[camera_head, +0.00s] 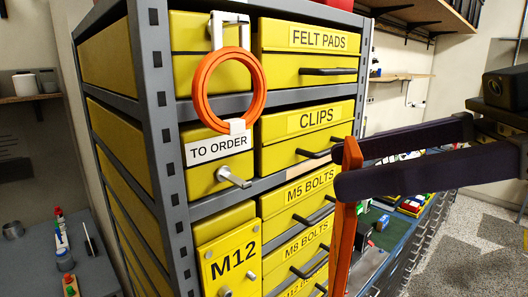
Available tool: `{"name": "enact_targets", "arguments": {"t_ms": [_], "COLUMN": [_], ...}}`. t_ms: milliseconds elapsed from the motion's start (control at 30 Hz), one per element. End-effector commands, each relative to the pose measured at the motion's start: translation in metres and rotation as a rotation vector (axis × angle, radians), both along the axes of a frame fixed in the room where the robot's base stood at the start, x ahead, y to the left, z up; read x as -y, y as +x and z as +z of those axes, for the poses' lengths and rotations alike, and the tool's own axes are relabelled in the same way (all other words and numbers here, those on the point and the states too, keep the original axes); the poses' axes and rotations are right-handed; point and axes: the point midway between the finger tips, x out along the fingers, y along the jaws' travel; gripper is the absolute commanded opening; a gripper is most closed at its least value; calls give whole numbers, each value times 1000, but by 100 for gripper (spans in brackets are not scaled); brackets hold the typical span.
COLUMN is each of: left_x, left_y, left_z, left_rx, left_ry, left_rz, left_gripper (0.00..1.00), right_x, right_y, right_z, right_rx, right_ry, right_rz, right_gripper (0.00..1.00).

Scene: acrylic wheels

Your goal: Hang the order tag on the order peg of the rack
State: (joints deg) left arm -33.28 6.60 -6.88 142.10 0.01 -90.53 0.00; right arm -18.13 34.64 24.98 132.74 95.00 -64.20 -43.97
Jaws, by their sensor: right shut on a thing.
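The order peg (234,178) is a short silver peg sticking out of a yellow front under the "TO ORDER" label (219,148) on the grey rack (160,110). The peg looks bare. My right gripper (347,168) is shut on a long, thin orange piece, seen nearly edge-on, which I take for the order tag (345,230). It hangs down past the bottom edge of the picture, so its lower end and face are hidden. The gripper is to the right of the peg, in front of the drawers. My left gripper is not in view.
An orange ring (201,82) hangs from a white hook (216,32) above the label. A yellow M12 plate (228,255) is below the peg. Yellow drawers with dark handles (312,153) stick out right of the peg. A bench (65,240) stands at left.

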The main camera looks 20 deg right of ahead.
Motion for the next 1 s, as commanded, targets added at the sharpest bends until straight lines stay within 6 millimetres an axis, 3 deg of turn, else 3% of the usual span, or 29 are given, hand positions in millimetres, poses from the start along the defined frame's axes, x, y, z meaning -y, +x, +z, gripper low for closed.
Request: {"name": "enact_targets", "arguments": {"t_ms": [633, 1000], "left_x": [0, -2], "left_y": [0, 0], "left_z": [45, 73], "left_rx": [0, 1], "left_ry": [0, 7], "left_rz": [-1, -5], "left_gripper": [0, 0], "right_x": [27, 2], "right_y": [63, 70], "right_z": [-55, -62], "right_rx": [-4, 0], "right_ry": [-2, 3], "right_rz": [-490, -613], "right_gripper": [6, 6]}}
